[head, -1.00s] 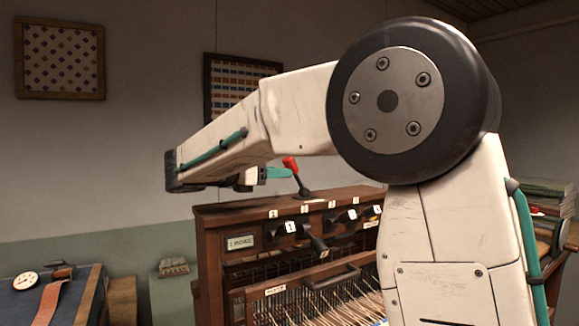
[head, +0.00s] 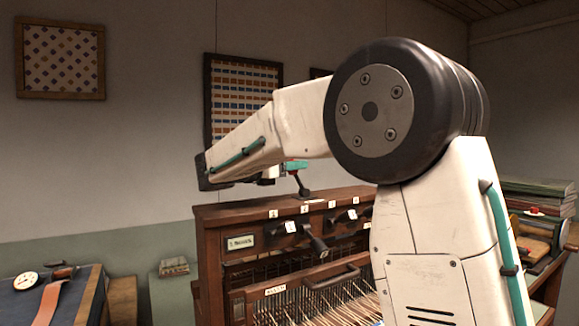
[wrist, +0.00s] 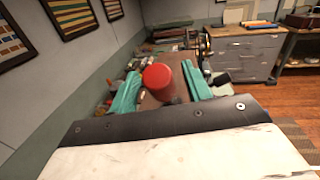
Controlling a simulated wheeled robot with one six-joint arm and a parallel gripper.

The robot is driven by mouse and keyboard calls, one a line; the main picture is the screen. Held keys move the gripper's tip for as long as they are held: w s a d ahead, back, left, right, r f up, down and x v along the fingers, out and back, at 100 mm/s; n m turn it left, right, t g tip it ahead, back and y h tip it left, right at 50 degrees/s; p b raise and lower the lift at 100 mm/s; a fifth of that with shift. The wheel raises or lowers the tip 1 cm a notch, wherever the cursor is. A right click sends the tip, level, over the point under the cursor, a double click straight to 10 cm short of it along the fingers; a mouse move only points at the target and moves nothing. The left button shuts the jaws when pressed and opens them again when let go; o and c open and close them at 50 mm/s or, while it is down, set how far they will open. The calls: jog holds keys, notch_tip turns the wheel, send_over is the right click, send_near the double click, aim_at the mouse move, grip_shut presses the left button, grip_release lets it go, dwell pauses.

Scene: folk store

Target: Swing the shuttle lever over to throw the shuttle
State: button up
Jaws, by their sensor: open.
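The shuttle lever stands on top of the wooden loom (head: 212,225), its black shaft (head: 302,187) leaning to the left in the head view. My gripper (head: 292,167) is open at the lever's top; a teal finger hides the red knob in that view. In the wrist view the red knob (wrist: 158,80) sits between my two spread teal fingers (wrist: 160,72). I cannot tell whether either finger touches it.
The loom's front has numbered white tags, a dark knob handle (head: 317,246) and a bar handle (head: 332,279). A blue bench with a watch (head: 26,281) stands at left. Books (head: 540,190) are stacked at right. Framed textiles (head: 60,58) hang on the wall.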

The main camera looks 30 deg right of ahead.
grip_shut()
